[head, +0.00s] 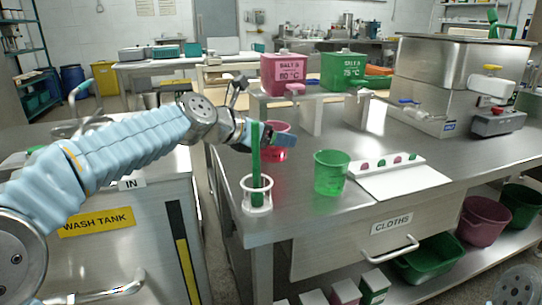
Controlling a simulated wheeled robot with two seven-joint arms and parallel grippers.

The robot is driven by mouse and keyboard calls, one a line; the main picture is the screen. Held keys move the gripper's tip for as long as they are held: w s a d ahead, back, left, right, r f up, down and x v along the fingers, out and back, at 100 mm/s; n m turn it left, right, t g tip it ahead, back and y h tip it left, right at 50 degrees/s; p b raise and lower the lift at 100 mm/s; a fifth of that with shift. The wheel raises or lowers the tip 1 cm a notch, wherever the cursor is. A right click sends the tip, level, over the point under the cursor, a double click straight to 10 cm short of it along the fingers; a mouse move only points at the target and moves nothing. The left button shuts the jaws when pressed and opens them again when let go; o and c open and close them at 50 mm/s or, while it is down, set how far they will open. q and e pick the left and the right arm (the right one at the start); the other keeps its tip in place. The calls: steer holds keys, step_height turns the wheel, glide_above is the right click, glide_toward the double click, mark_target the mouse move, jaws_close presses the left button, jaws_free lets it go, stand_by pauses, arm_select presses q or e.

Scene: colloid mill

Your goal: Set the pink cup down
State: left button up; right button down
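The pink cup (275,154) is upright at the left part of the steel table, behind a white holder (257,205) with a tall green rod (256,155) in it. My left gripper (277,139) reaches in from the left, with a dark blue finger across the front of the cup. It looks shut on the cup; the other finger is hidden. I cannot tell whether the cup's base touches the table. A green cup (331,180) stands to the right.
A white board (403,182) with a strip of pink and green pieces lies right of the green cup. The wash tank (110,235) is at the left, across a gap.

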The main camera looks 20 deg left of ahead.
mark_target(271, 148)
arm_select(q)
steer(key=f, duration=0.1)
steer(key=f+b, duration=0.1)
steer(key=f, duration=0.1)
steer(key=shift+w+a, duration=0.1)
steer(key=shift+a, duration=0.2)
steer(key=shift+f+b, duration=0.35)
steer(key=shift+f, duration=0.05)
steer(key=shift+f, duration=0.2)
steer(key=o, duration=1.1)
steer(key=shift+o, duration=0.2)
steer(key=shift+r, duration=0.25)
steer(key=v, duration=1.2)
